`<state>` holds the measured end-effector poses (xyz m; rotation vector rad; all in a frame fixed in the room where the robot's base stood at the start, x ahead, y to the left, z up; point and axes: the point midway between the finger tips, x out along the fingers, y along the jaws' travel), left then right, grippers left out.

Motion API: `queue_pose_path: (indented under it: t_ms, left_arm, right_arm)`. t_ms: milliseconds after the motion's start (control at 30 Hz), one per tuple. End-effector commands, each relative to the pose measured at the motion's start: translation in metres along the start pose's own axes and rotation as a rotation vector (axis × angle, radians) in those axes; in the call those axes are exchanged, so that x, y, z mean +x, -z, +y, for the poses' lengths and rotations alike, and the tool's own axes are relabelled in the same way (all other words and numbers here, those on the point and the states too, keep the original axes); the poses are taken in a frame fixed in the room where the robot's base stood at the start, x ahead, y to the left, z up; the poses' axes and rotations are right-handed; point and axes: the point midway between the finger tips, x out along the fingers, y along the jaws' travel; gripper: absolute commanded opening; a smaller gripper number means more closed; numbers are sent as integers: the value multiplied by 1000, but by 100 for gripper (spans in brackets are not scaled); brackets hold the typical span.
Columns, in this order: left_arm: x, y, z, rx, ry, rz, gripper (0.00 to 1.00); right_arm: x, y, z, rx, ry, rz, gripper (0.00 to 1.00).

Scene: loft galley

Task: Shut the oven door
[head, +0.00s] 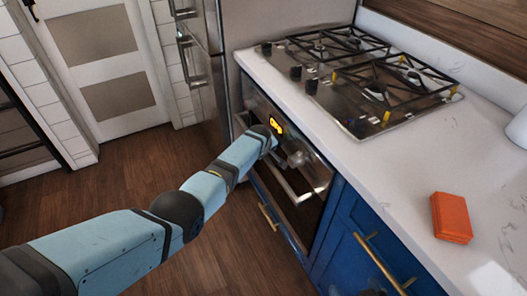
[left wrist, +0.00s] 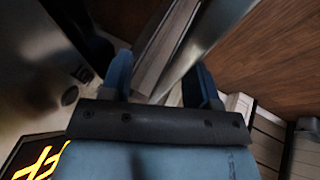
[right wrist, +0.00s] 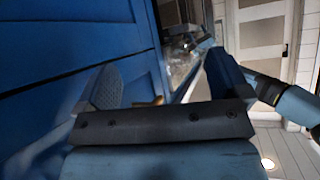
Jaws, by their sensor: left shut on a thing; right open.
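The oven (head: 317,172) is set in the counter front below the hob, with a lit yellow display (head: 277,125). Its door looks upright and close to the oven front; I cannot tell whether a gap remains. My left arm reaches across to the door, its fingers mostly hidden in the head view. In the left wrist view my left gripper (left wrist: 163,76) is shut on the silver oven door handle (left wrist: 205,38), a finger on either side. My right gripper (right wrist: 165,82) is open and empty by the blue cabinet fronts; only a dark bit shows at the head view's bottom edge.
A gas hob (head: 365,85) sits on the white counter (head: 385,165), with an orange block (head: 451,217) nearer me. Blue cabinets (head: 350,240) with brass handles adjoin the oven. A steel fridge (head: 205,75) stands beyond. The wooden floor (head: 215,250) looks clear.

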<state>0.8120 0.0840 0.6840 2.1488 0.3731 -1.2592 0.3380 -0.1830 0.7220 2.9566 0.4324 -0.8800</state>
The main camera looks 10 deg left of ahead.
Motion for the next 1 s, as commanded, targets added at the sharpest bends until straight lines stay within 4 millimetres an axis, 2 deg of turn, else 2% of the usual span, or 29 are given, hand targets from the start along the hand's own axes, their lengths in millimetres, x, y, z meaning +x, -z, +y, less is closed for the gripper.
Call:
queue_pose_path:
  t_ms: [33, 367, 567, 767, 1000]
  left_arm:
    - [-3, -1, 8, 1, -14, 1, 43]
    - [-3, -3, 6, 2, -10, -2, 43]
    - [-20, 0, 9, 0, -15, 0, 43]
    - [-34, -19, -14, 0, -8, -1, 43]
    - [-53, -47, -45, 1, -4, -2, 43]
  right_arm:
    - [0, -1, 0, 0, 0, -2, 94]
    - [0, 1, 0, 0, 0, 0, 94]
    - [-8, 12, -1, 6, 1, -1, 94]
    - [-14, 19, 0, 18, -1, -16, 94]
    - [-16, 14, 2, 34, -5, -43, 94]
